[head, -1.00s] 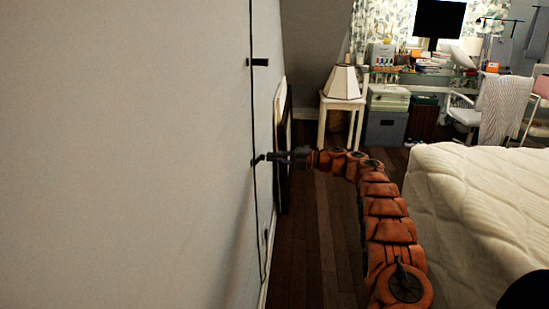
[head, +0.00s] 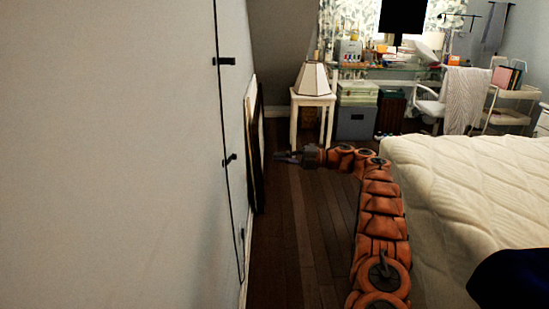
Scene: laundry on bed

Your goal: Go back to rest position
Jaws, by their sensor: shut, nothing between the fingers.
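My gripper (head: 284,157) is at the end of my orange arm, which reaches forward from the bottom right of the head view. It is shut and empty. It hangs over the dark floor gap, a little right of the black door handle (head: 230,159) and apart from it. The handle sits on a flush white door (head: 150,150) in the left wall, outlined by a dark seam. The door looks closed.
A bed with a cream quilted mattress (head: 480,185) fills the right; dark blue cloth (head: 515,280) lies at its near corner. Framed panels (head: 257,150) lean on the wall. A lamp (head: 312,80) on a white side table (head: 313,101) stands ahead. The wooden floor (head: 305,235) between is clear.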

